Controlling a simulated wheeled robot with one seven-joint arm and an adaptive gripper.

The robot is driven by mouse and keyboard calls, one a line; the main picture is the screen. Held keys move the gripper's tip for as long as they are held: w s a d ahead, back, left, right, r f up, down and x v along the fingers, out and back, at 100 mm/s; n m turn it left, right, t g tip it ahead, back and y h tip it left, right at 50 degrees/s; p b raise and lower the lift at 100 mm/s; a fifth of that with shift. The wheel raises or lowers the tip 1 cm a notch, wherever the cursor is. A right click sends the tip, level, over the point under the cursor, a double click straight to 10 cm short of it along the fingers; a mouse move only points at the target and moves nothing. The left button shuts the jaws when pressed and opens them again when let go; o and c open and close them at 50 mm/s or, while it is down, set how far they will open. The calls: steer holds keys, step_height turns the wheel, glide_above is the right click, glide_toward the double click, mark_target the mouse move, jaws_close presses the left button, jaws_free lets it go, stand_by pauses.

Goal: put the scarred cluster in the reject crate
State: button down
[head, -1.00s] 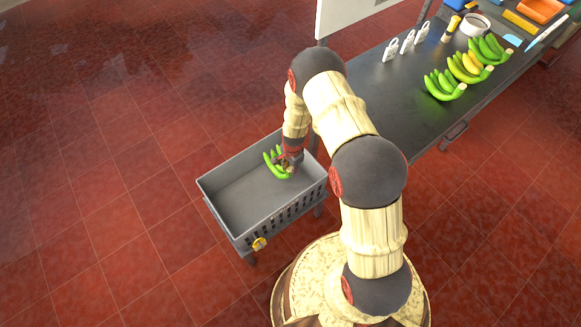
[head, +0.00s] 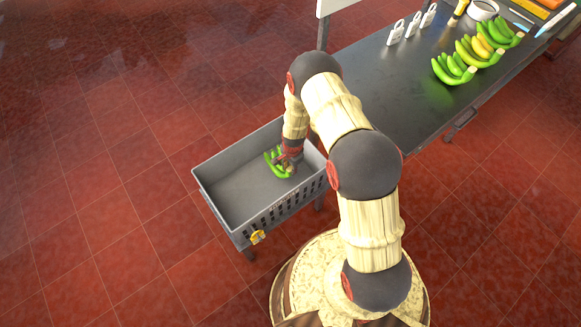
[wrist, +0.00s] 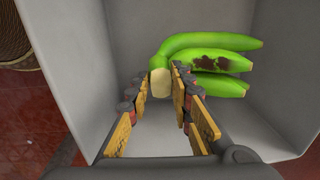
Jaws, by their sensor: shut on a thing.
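The scarred cluster (wrist: 215,62) is a bunch of green bananas with dark brown blotches on one finger, seen in the wrist view. My gripper (wrist: 160,85) is shut on its pale cut stem. In the head view, my gripper (head: 288,165) and the green cluster (head: 271,160) are inside the grey reject crate (head: 215,200), toward its right end. The crate's pale walls (wrist: 125,35) surround the cluster in the wrist view. I cannot tell whether the cluster touches the crate floor. The jaws hide part of the stem.
A dark table (head: 385,75) at the upper right bears several other banana clusters (head: 453,69), white tags (head: 412,27) and a white bowl (head: 483,9). A yellow tag (head: 257,237) is on the crate's front. The crate's left part is empty. Red tiled floor lies around.

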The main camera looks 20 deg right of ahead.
steer(key=shift+w+f+b, duration=0.15)
steer(key=shift+f+b, duration=1.8)
steer(key=shift+f, duration=1.05)
steer(key=shift+f+b, duration=0.3)
steer(key=shift+f, duration=0.15)
steer(key=c, duration=1.6)
jaws_free()
steer(key=shift+c, duration=0.2)
steer(key=shift+o, duration=0.7)
steer(key=shift+s, duration=0.25)
steer(key=r, duration=1.2)
steer(key=shift+s+d+r, duration=0.1)
steer(key=shift+s, duration=0.15)
step_height(320, 180, up, 17)
steer(key=p, duration=1.2)
